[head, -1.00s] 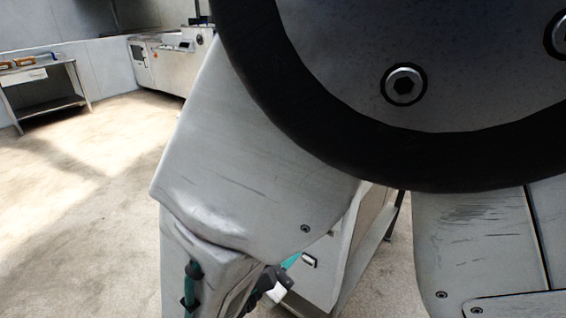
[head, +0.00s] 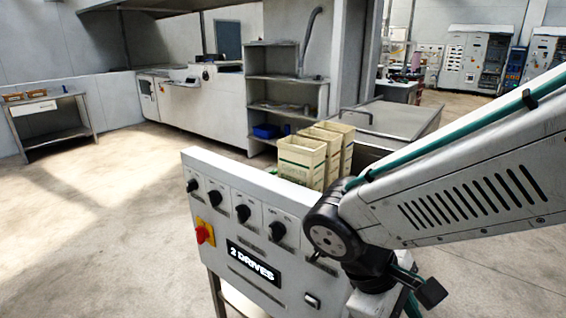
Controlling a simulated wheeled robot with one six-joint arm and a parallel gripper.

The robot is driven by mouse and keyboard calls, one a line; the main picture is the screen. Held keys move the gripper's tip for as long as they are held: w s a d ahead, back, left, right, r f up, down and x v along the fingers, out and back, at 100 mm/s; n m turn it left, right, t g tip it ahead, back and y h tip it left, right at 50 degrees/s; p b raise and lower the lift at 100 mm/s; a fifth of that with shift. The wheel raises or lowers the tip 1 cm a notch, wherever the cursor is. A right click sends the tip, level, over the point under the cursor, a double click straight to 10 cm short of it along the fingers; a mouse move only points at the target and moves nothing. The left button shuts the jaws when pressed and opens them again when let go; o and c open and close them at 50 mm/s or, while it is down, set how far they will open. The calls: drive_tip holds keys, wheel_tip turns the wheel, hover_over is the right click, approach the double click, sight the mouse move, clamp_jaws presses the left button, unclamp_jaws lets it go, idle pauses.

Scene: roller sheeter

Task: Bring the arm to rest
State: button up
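My arm (head: 460,190) comes in from the right edge as a pale link with slots and a teal cable. It slopes down-left to a black wrist joint (head: 330,232) in front of the control panel. My gripper (head: 428,291) shows only as a small dark part beyond the wrist. Its fingers cannot be made out, nor whether they hold anything. Whether the arm touches the panel cannot be told.
A machine's control panel (head: 250,235) has several black knobs and a red-yellow switch (head: 204,232). Cream bins (head: 302,156) stand behind it. A shelf rack (head: 285,90), a white machine (head: 200,105) and a side table (head: 50,112) line the back. The left floor (head: 90,220) is clear.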

drive_tip(key=s+d+r+m+t+y, duration=0.3)
drive_tip(key=d+r+m+y, duration=0.3)
drive_tip(key=d+r+m, duration=0.2)
drive_tip(key=shift+d+m, duration=0.2)
drive_tip(key=shift+m, duration=0.5)
